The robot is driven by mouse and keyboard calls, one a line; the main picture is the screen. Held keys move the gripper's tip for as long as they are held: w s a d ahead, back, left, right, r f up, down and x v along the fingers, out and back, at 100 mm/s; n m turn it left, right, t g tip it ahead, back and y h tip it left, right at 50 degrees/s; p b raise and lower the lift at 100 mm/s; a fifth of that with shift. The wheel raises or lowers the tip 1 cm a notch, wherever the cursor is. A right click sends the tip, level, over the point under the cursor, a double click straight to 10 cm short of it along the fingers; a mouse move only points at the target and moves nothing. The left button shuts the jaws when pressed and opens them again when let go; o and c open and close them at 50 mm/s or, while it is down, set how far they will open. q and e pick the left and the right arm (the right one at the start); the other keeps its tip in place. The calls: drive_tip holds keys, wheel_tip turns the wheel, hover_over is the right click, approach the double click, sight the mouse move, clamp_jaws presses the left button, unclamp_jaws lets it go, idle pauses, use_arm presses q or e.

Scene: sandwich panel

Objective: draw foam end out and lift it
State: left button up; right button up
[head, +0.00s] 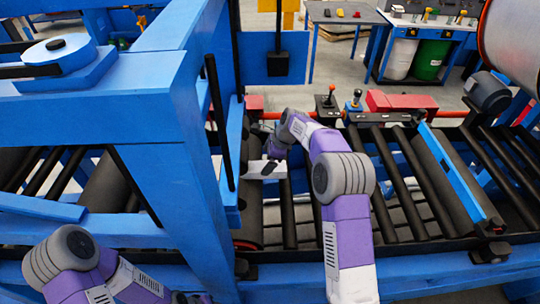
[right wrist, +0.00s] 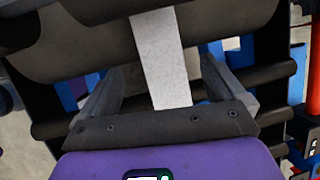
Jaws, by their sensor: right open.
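The foam end is a pale grey flat strip (head: 266,170) on the roller bed, just right of the blue press frame. In the right wrist view the foam strip (right wrist: 160,50) comes down from between dark rollers and runs between my fingers. My right gripper (head: 272,158) is over the strip in the head view. In the right wrist view my right gripper (right wrist: 162,62) is open, one finger on each side of the foam, with gaps between. My left arm shows at the bottom left of the head view, but its fingers are not visible.
The blue frame (head: 180,150) stands close to the left of my right gripper. Dark rollers (head: 395,180) run to the right, with a blue bar (head: 455,175) across them. A red rail with red blocks (head: 400,102) lies behind. A large drum (head: 512,45) hangs at upper right.

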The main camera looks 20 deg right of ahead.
sight(261, 167)
use_arm(q)
drive_tip(key=shift+f+b, duration=0.3)
drive_tip(key=shift+f, duration=0.05)
use_arm(e)
drive_tip(key=shift+x, duration=2.7)
drive_tip(key=shift+c, duration=0.5)
